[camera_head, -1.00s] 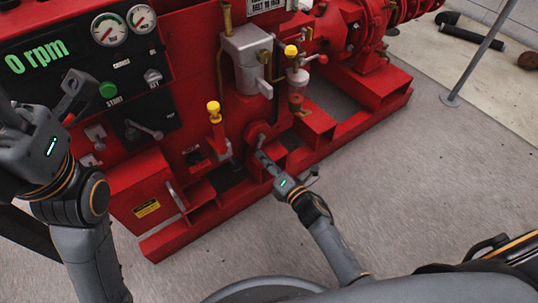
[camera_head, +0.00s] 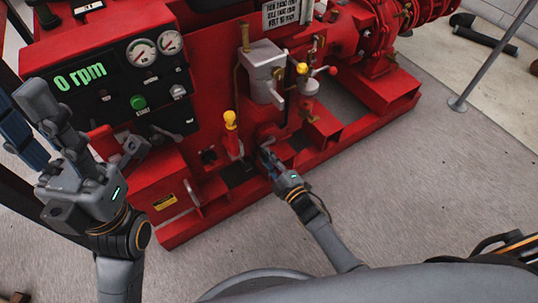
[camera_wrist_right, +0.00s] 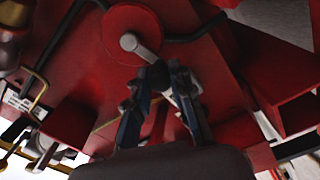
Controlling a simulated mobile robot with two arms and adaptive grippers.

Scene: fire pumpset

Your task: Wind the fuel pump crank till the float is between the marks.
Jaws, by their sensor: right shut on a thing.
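My right gripper (camera_head: 268,158) is low at the red pumpset (camera_head: 180,228), at its crank. The fingers hide part of the crank. My left gripper (camera_head: 25,110) is open and empty in front of the control panel's left side. A small pale bowl (camera_head: 308,87) sits below a yellow knob; I cannot make out a float or marks.
The black control panel (camera_head: 100,84) reads 0 rpm and carries two gauges and a green button. A yellow-topped red lever (camera_head: 231,135) stands left of the crank. A grey stand pole (camera_head: 490,60) is at right. The floor in front is clear.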

